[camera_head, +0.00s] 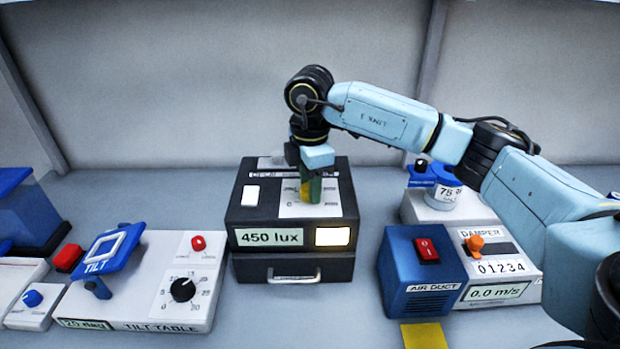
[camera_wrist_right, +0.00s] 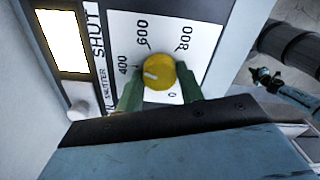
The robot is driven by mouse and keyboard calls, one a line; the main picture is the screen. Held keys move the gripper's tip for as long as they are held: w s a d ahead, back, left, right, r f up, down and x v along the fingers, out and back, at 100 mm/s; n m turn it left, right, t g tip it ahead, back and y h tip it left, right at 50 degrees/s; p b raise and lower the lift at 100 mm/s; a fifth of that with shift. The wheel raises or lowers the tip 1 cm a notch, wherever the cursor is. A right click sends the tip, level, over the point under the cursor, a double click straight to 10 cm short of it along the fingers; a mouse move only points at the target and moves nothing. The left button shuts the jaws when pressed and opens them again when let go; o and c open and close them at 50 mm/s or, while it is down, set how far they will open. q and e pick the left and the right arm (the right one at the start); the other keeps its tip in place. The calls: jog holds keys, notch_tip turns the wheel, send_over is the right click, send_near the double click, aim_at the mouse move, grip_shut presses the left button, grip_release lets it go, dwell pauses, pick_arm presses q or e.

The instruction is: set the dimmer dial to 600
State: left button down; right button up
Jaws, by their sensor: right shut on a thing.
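The dimmer dial is a yellow round knob (camera_wrist_right: 160,72) on a white scale plate marked 0, 400, 600 and 800 in the right wrist view. Its pale pointer mark is on the side toward 400. It sits on top of a black box (camera_head: 243,215), whose front display (camera_head: 269,237) reads 450 lux. My right gripper (camera_head: 311,189) reaches down from above, its green fingers shut on the dial, one on each side, as the right wrist view also shows (camera_wrist_right: 158,88). The fingers hide most of the dial in the head view. My left gripper is not in view.
A white shutter switch (camera_head: 250,195) is left of the dial. The box has a drawer with a handle (camera_head: 293,275). A tilt table unit (camera_head: 140,305) stands at left. A blue air duct box (camera_head: 420,270) and damper unit (camera_head: 500,268) stand at right.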

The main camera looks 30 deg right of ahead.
jog(key=shift+r+m+p, duration=0.15)
jog(key=shift+m+p, duration=0.25)
jog(key=shift+m, duration=0.5)
jog(key=shift+r+m+p, duration=0.1)
jog(key=shift+m+p, duration=0.7)
jog(key=shift+m, duration=0.1)
jog(key=m+p, duration=0.4)
jog(key=p, duration=0.6)
jog(key=shift+m+p, duration=0.4)
jog(key=shift+p, duration=0.7)
jog(key=o, duration=1)
jog(key=shift+f, duration=0.2)
jog(key=shift+r, duration=0.1)
